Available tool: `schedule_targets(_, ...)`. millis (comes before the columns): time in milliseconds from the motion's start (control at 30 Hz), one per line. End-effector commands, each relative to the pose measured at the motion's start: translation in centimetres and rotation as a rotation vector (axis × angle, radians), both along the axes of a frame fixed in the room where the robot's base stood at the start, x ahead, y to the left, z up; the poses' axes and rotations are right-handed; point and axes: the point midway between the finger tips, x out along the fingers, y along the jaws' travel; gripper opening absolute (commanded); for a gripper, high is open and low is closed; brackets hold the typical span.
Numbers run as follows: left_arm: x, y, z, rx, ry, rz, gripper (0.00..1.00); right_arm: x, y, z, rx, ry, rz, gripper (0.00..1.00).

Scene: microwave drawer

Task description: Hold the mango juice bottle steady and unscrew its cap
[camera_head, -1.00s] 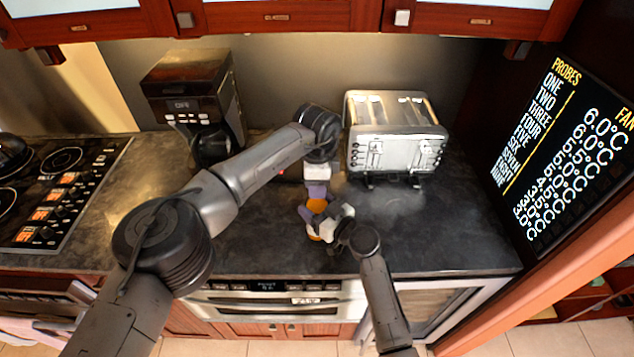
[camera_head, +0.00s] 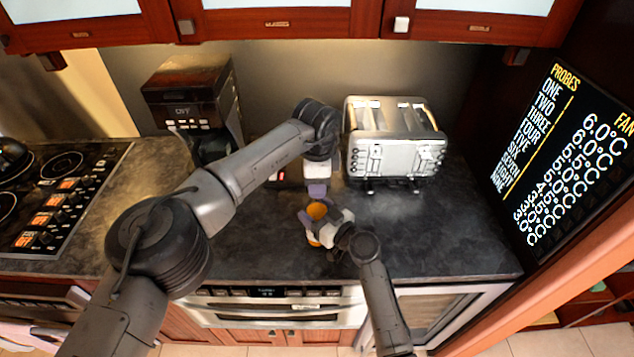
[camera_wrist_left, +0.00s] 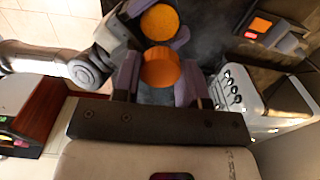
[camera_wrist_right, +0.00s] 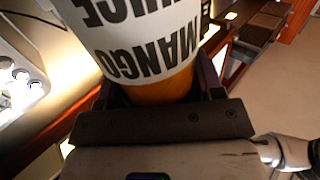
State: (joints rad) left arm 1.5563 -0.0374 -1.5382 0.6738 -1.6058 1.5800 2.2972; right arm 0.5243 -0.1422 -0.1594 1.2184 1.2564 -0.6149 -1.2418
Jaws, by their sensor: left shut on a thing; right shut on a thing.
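The mango juice bottle, white-labelled and orange (camera_wrist_right: 145,40), is held in my right gripper (camera_wrist_right: 160,85). In the head view the bottle's round orange top (camera_head: 317,210) faces up between the right gripper's fingers (camera_head: 323,220). My left gripper (camera_head: 317,188) is just behind the bottle, pointing down toward the counter. In the left wrist view the left gripper (camera_wrist_left: 159,76) is shut on the ridged orange cap (camera_wrist_left: 160,66). The cap appears apart from the bottle's orange top (camera_wrist_left: 160,22). In the head view the cap is hidden by the left gripper.
A silver toaster (camera_head: 396,145) stands close behind and right of the grippers. A coffee machine (camera_head: 193,100) is at the back left, a stovetop (camera_head: 60,190) at far left. The dark counter (camera_head: 440,225) is clear at right. Its front edge is close to the bottle.

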Motion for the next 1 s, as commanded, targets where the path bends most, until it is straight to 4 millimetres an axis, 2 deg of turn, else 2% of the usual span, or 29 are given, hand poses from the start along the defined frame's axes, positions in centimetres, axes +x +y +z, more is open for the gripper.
schedule_targets(267,0.0,0.0,0.6,0.000,-0.001,0.000,0.10,0.0,0.0,-0.1,-0.001,0.001,0.000,0.00)
schedule_targets(600,0.0,0.0,3.9,-0.001,-0.002,-0.001,0.10,0.0,0.0,-0.1,-0.001,0.001,0.000,0.00)
schedule_targets(800,0.0,0.0,4.0,0.000,0.000,-0.001,0.10,0.0,0.0,-0.1,-0.001,0.001,0.000,0.00)
schedule_targets(833,0.0,0.0,4.0,0.000,0.000,-0.001,0.10,0.0,0.0,-0.1,-0.001,0.001,0.000,0.62)
schedule_targets(1000,0.0,0.0,4.0,0.000,0.000,0.000,0.10,0.0,0.0,0.0,-0.001,0.001,0.000,0.79)
